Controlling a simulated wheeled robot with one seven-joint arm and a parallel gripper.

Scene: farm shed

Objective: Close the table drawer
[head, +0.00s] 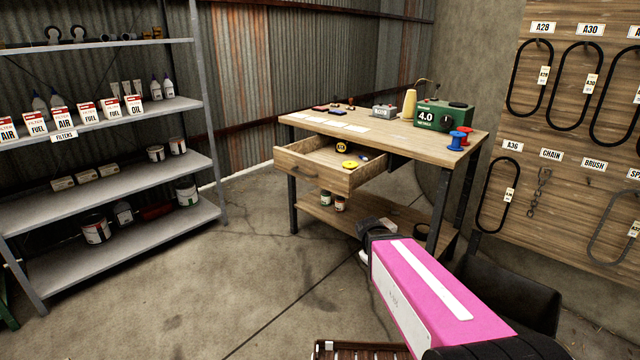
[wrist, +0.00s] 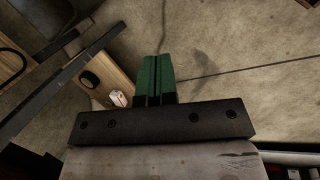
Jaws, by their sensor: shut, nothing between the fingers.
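The wooden table (head: 440,137) stands at the centre right of the head view. Its drawer (head: 312,176) is pulled out toward the front left, with a dark handle on its front. A yellow tape measure and another small yellow item lie inside it. My pink arm reaches in from the lower right, its far end in front of the table's right part, apart from the drawer. My gripper (wrist: 155,78) shows in the wrist view with its green fingers together and empty, over the concrete floor. The drawer cannot be made out in the wrist view.
The table's lower shelf (wrist: 112,72) shows left of the fingers, with a black ring-shaped item (wrist: 90,78) and a white item (wrist: 118,98). A metal shelving unit (head: 205,160) stands left. A pegboard with belts (head: 590,150) is right. Floor before the drawer is clear.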

